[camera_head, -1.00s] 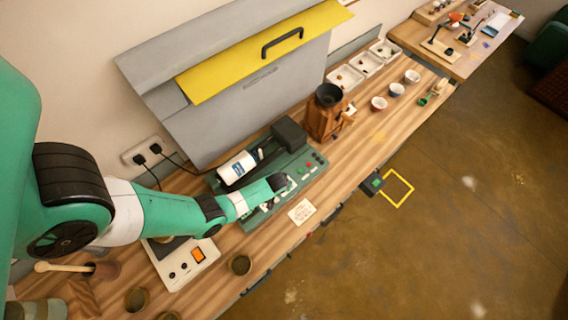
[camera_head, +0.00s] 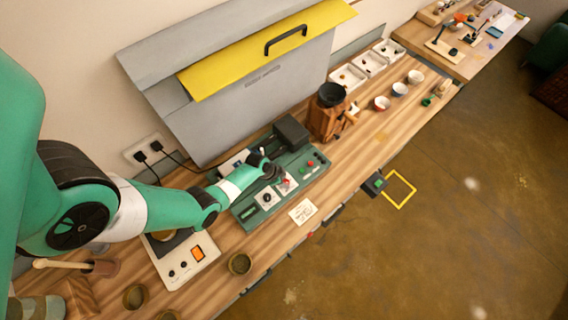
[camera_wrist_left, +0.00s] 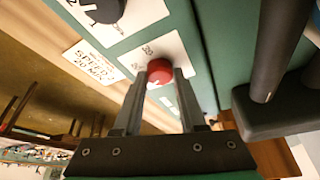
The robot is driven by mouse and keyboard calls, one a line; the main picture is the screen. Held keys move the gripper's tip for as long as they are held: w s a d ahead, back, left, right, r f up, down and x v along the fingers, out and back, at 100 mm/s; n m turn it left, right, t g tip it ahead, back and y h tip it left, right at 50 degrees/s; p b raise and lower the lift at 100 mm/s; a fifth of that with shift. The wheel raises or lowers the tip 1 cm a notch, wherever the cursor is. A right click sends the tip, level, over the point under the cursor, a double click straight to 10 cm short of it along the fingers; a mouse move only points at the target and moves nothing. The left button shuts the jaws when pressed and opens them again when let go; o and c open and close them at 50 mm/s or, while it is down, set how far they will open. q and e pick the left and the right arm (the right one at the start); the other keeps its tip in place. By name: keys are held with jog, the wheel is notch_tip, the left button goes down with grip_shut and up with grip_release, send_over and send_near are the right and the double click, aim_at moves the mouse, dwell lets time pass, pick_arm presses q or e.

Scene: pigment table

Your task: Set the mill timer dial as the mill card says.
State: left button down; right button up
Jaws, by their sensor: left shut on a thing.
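The mill panel (camera_head: 248,213) is a green unit on the wooden bench. Its red timer dial (camera_wrist_left: 159,70) sits on a white scale plate (camera_wrist_left: 145,50), with printed numbers partly readable. My left gripper (camera_wrist_left: 158,82) is shut on the red dial, one finger on each side; the dial's pointer position cannot be told. In the head view the left gripper (camera_head: 272,176) is over the panel. A black dial (camera_wrist_left: 103,8) on its own plate is beside it. My right gripper is out of view.
A dark motor block (camera_head: 291,132) stands at the panel's back. The grey hood (camera_head: 240,90) rises behind.

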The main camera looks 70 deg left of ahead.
pick_arm(q)
jog(key=shift+m, duration=0.5)
jog(key=shift+a+m+h+p, duration=0.1)
jog(key=shift+m+h+p, duration=0.45)
jog(key=shift+m, duration=0.35)
jog(key=m+h, duration=0.1)
jog(key=m, duration=0.1)
jog(key=shift+a+m+g, duration=0.1)
jog(key=shift+m+g, duration=0.3)
jog(key=shift+w+a+f+m+h, duration=0.1)
jog(key=shift+m+h, duration=0.25)
jog(key=shift+m, duration=0.85)
jog(key=shift+m+g+h+b, duration=0.3)
jog(key=shift+m+g+b, duration=0.2)
jog(key=shift+m+b, duration=0.45)
jog(key=shift+m, duration=0.35)
jog(key=shift+c, duration=2.4)
grip_release()
